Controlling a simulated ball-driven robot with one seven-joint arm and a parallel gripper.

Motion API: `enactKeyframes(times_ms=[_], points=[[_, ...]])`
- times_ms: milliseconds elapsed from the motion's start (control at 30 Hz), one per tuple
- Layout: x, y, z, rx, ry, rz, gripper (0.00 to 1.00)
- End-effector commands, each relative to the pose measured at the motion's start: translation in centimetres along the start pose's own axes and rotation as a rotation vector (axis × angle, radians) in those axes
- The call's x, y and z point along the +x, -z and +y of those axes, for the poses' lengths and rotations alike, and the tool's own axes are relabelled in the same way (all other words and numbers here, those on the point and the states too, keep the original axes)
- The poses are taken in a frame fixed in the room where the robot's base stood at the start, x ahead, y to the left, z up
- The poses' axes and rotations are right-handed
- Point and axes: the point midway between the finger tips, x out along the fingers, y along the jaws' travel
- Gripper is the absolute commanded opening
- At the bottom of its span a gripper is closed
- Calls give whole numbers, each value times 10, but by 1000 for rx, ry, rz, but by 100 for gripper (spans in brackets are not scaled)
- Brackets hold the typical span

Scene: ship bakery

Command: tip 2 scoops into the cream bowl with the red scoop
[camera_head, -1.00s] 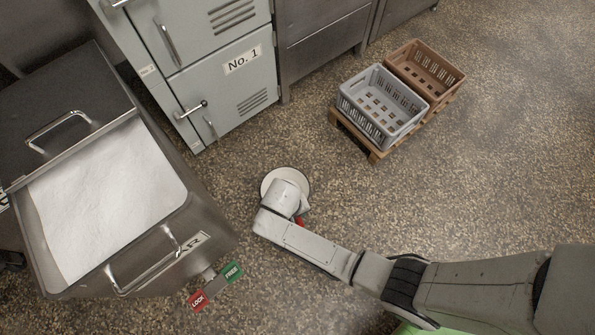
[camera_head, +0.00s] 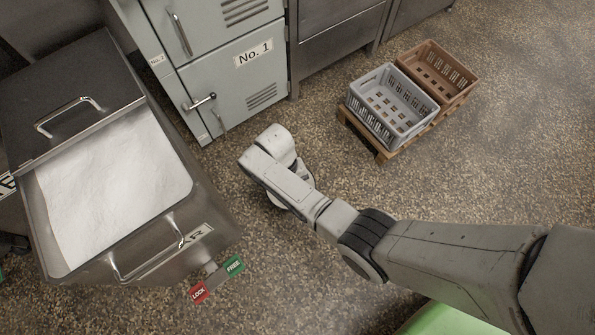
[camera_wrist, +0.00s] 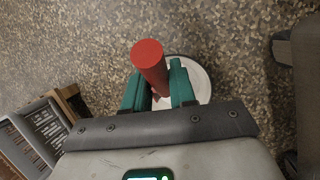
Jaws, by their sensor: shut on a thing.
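The red scoop's round handle (camera_wrist: 149,58) stands up between the green fingers of my gripper (camera_wrist: 160,88) in the wrist view. My gripper is shut on it. The scoop's pan is hidden. A pale round thing with a dark rim (camera_wrist: 202,82) shows behind the fingers; I cannot tell whether it is the cream bowl or how far below it lies. In the head view my wrist covers the gripper and most of that round thing. A steel bin (camera_head: 205,213) full of white granular stuff (camera_head: 105,190) stands at the left, its lid open.
A lever with red LOCK (camera_head: 199,293) and green FREE (camera_head: 234,265) plates is at the bin's front. A locker marked No. 1 (camera_head: 225,85) stands behind. A grey crate (camera_head: 388,105) and a brown crate (camera_head: 440,72) sit on a pallet. The floor at right is clear.

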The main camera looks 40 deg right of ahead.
Motion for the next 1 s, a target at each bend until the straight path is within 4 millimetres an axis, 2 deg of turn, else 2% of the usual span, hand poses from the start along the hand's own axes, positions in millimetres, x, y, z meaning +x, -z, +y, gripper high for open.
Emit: enactKeyframes(times_ms=[500,1000], points=[[-20,23,5,-26,15,-158,0],[-28,26,7,-35,19,-201,0]])
